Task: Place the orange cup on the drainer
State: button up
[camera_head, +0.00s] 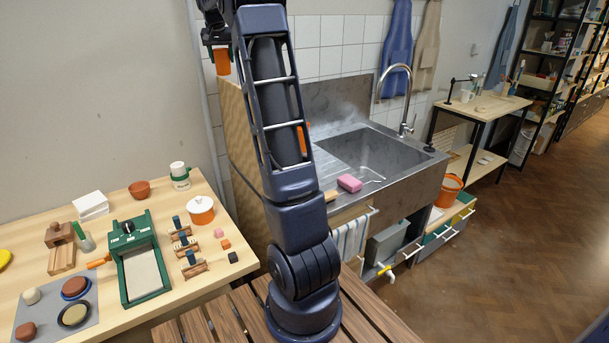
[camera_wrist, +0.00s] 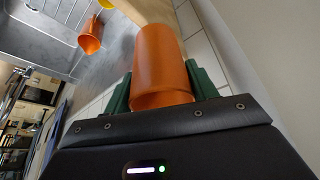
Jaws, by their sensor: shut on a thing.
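My gripper (camera_head: 218,42) is shut on an orange cup (camera_head: 222,62), high at the left of the sink. In the wrist view the green fingers press the held cup (camera_wrist: 160,60) from both sides, and its open end faces the camera. The drainer is the ribbed steel (camera_wrist: 60,18) beside the basin, at the upper left of the wrist view, apart from the held cup. A second orange object, cup-shaped (camera_wrist: 90,38), is on the steel there. In the head view my arm hides most of the drainer and part of that orange object (camera_head: 303,138).
A steel sink (camera_head: 385,155) has a tall faucet (camera_head: 398,80) and a pink sponge (camera_head: 349,183) on its front edge. A wooden panel (camera_head: 240,130) stands at the sink's left side. The left table (camera_head: 185,285) holds pots and tools. An orange bucket (camera_head: 449,190) stands right of the sink.

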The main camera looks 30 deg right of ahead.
jog(key=s+d+f+m, duration=0.1)
jog(key=s+d+f, duration=0.3)
jog(key=d, duration=0.4)
jog(key=s+d+f+m+g+h, duration=0.15)
jog(key=s+d+f, duration=0.25)
jog(key=d, duration=0.4)
jog(key=s+d+f+m, duration=0.2)
jog(key=s+d+f, duration=0.2)
jog(key=d, duration=0.4)
jog(key=s+d+f+m, duration=0.2)
jog(key=s+d+f, duration=0.3)
jog(key=s+d, duration=0.3)
jog(key=s+d+f+m, duration=0.1)
jog(key=s+d+f, duration=0.4)
jog(key=s+d, duration=0.3)
jog(key=shift+g+h, duration=0.25)
jog(key=shift+g, duration=0.1)
jog(key=shift+s+a+f, duration=0.2)
jog(key=shift+f, duration=3.1)
jog(key=shift+s+a+f, duration=0.2)
jog(key=shift+a+f, duration=0.05)
jog(key=shift+f, duration=3)
jog(key=shift+s+a+f, duration=0.2)
jog(key=shift+f, duration=3.1)
jog(key=shift+f, duration=0.15)
jog(key=o, duration=1)
